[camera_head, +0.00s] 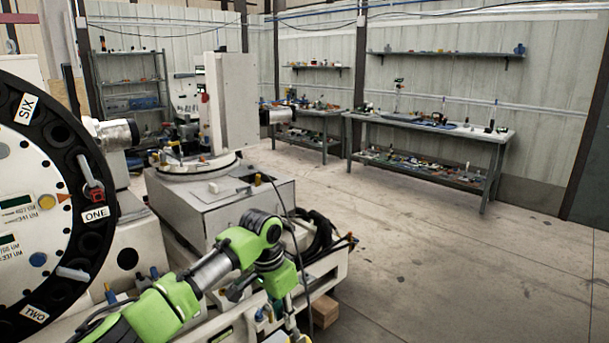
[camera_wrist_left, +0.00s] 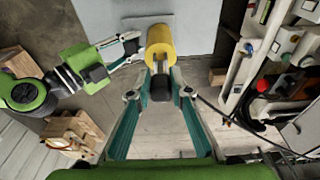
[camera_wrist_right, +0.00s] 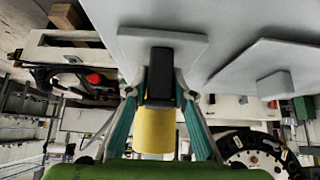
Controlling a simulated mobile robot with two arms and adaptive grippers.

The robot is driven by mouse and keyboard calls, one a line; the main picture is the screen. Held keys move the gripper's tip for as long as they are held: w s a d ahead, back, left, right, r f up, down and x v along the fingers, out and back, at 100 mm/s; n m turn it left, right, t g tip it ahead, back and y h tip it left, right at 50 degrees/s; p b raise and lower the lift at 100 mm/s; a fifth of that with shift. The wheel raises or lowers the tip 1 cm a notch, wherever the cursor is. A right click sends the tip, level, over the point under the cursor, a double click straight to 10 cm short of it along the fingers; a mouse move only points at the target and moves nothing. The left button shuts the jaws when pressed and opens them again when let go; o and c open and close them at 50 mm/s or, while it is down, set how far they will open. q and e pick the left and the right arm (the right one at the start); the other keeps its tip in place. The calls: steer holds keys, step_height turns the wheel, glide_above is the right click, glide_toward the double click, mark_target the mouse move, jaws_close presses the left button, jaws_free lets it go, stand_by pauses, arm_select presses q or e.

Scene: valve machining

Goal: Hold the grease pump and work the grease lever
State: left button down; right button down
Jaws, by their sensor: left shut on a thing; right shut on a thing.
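The grease pump shows as a yellow cylinder in the left wrist view (camera_wrist_left: 160,43) and the right wrist view (camera_wrist_right: 155,133). In the head view only a bit of yellow shows at the bottom edge. My left gripper (camera_wrist_left: 161,76) is shut at the dark round end (camera_wrist_left: 160,90) of the pump. My right gripper (camera_wrist_right: 160,80) is shut on a black, block-shaped part (camera_wrist_right: 160,72) beside the yellow cylinder, seemingly the grease lever. My right gripper (camera_wrist_left: 131,46) also shows left of the cylinder in the left wrist view. The exact finger contacts are partly hidden.
A large dial wheel with numbered labels (camera_head: 92,212) stands at the left. A grey machine box (camera_head: 225,205) is behind my left arm. A dark cable bundle (camera_head: 320,235) hangs beside it. Workbenches (camera_head: 430,128) line the back wall. The floor at the right is clear.

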mark_target(295, 326)
arm_select(q)
steer(key=shift+w+d+r, duration=0.15)
steer(key=shift+w+d, duration=0.4)
steer(key=shift+d, duration=0.15)
steer(key=shift+w+d+r, duration=0.1)
steer(key=shift+w+d, duration=0.45)
steer(key=shift+d, duration=0.1)
steer(key=c, duration=1.8)
jaws_free()
steer(key=shift+o, duration=0.2)
steer(key=shift+a+r, duration=0.1)
steer(key=shift+r, duration=0.2)
step_height(295, 326, up, 11)
steer(key=s+a, duration=0.1)
steer(key=shift+a, duration=0.25)
steer(key=shift+f, duration=0.1)
steer(key=shift+c, duration=0.6)
